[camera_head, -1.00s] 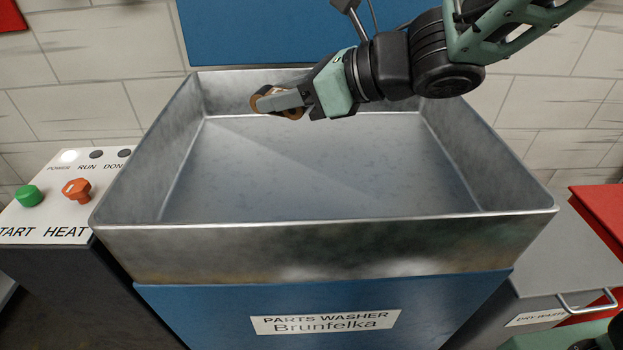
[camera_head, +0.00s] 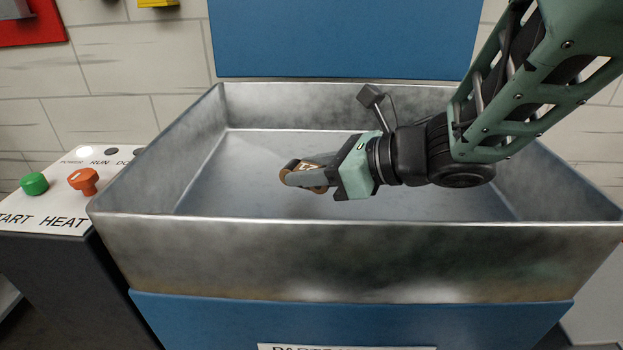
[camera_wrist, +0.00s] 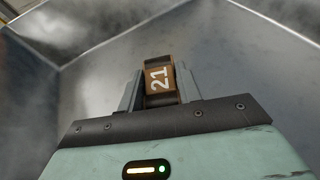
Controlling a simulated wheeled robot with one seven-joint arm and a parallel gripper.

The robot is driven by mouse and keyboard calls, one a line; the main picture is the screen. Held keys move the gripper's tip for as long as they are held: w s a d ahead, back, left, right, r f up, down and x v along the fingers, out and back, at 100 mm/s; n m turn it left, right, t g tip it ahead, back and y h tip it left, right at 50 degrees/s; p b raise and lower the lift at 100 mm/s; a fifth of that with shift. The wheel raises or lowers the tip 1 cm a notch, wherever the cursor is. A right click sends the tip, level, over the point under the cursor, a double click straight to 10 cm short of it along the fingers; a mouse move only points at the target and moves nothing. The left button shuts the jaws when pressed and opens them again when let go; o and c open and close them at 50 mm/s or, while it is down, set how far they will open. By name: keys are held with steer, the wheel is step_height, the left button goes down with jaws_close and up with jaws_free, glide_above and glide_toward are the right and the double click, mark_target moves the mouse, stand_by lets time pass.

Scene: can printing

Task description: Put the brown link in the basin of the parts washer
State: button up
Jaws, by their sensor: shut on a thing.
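The brown link (camera_head: 291,168) is between the fingers of my gripper (camera_head: 306,177), which is shut on it. In the wrist view the link (camera_wrist: 159,80) shows a white "21" on its face, with a grey finger on each side. The basin (camera_head: 340,245) of the parts washer is a wide, open metal tub on a blue body (camera_head: 350,315). My gripper and the link are over the basin's inside, left of its middle. I cannot tell how far the link is above the basin floor (camera_head: 240,150).
A control panel with a green button (camera_head: 34,183) and an orange knob (camera_head: 83,180) stands left of the basin. A blue panel (camera_head: 345,38) rises behind it. The basin's front and side walls surround my gripper. Its visible floor is empty.

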step_height(320, 180, down, 2)
steer(key=shift+f, duration=0.1)
steer(key=o, duration=1)
